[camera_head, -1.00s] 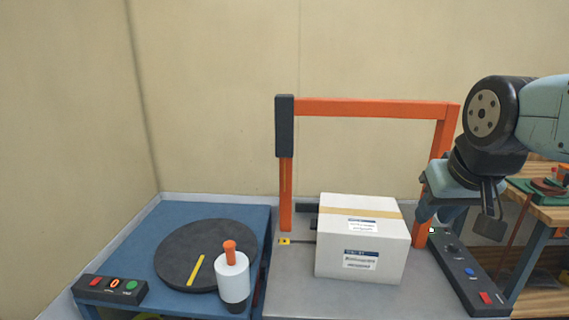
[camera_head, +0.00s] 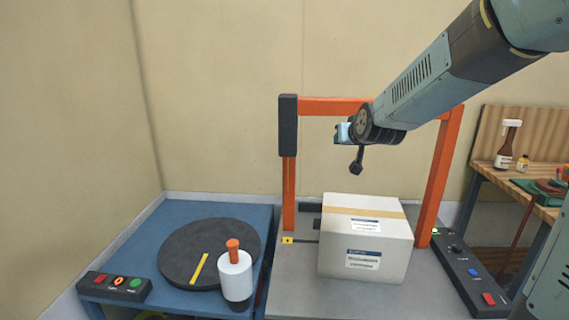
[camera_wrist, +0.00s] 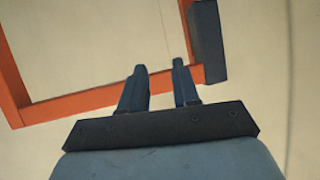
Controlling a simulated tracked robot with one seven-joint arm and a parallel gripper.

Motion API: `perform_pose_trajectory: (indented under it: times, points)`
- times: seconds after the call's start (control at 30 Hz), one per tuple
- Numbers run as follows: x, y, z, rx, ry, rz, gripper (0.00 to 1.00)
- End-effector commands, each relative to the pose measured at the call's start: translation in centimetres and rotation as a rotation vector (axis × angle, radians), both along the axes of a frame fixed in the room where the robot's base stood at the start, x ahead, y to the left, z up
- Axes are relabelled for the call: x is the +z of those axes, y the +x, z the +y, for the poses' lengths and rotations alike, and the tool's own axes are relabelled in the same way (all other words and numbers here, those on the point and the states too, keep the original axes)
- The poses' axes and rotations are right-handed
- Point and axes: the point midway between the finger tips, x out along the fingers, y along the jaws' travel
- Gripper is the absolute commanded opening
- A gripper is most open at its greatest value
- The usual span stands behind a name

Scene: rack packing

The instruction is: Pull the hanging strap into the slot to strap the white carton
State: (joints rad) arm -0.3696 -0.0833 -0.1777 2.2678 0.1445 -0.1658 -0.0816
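The white carton (camera_head: 395,257) stands upright on the grey table under the orange arch (camera_head: 445,180), with a tan tape band and labels on it. A small yellow tag (camera_head: 287,240) sits at the foot of the arch's left post, with a thin dark strip running from it towards the carton. I cannot clearly make out the hanging strap or the slot. My gripper (camera_head: 343,133) is raised in front of the arch, above the carton. In the wrist view my gripper (camera_wrist: 159,67) shows two separated fingers with nothing visible between them.
A control panel (camera_head: 466,270) lies right of the carton. On the left, a blue table (camera_head: 180,213) bears a dark turntable (camera_head: 190,245), a white bottle with an orange top (camera_head: 236,278) and a button box (camera_head: 114,287). A wooden workbench (camera_head: 545,210) stands far right.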

Motion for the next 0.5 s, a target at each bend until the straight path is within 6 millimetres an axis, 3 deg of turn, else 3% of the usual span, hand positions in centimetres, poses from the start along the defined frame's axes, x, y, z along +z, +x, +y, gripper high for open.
perform_pose_trajectory:
  times: [0.2, 0.5]
  points:
    - [-2.5, 6.4, 3.8, 0.002, 0.025, -0.143, 0.31]
    - [-7.0, 12.8, 8.3, -0.038, 0.046, -0.347, 0.31]
